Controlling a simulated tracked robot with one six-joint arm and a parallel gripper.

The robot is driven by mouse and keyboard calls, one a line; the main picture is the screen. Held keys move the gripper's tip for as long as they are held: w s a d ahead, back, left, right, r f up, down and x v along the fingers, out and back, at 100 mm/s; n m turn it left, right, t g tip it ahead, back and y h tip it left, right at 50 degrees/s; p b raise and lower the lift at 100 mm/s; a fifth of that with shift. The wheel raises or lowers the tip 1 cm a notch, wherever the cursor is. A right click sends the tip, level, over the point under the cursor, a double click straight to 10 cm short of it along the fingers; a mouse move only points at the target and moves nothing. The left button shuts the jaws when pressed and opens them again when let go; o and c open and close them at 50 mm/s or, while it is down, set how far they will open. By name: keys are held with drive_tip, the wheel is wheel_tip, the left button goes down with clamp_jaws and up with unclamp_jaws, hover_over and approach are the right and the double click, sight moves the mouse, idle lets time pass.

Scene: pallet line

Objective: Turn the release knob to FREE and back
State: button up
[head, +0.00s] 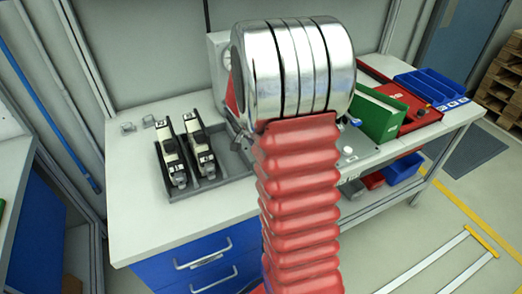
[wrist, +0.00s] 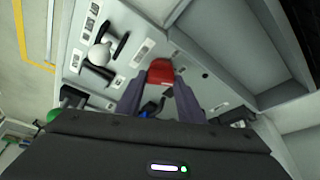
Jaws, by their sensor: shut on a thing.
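In the wrist view, my gripper (wrist: 161,88) reaches onto a light grey panel (wrist: 145,18). Its two dark fingers are shut on a red knob (wrist: 160,71), one finger on each side. Small label plates lie around the knob, but their words are too small to read, so I cannot tell which position it points to. In the head view, my own arm, with red bellows and metal rings, fills the middle and hides the gripper and the knob.
A white ball-ended handle (wrist: 98,54) stands on the panel left of the knob. On the white bench (head: 135,225), a grey tray (head: 236,166) holds two black-and-white devices (head: 171,152). A green box (head: 376,114) and a blue bin (head: 430,88) stand right of my arm.

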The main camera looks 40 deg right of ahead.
drive_tip(key=shift+w+a, duration=0.15)
drive_tip(key=shift+w, duration=0.05)
drive_tip(key=o, duration=1.1)
drive_tip(key=shift+s, duration=0.1)
drive_tip(key=shift+c, duration=0.2)
drive_tip(key=shift+r, duration=0.1)
drive_tip(key=v, duration=1.3)
drive_tip(key=shift+r, duration=0.25)
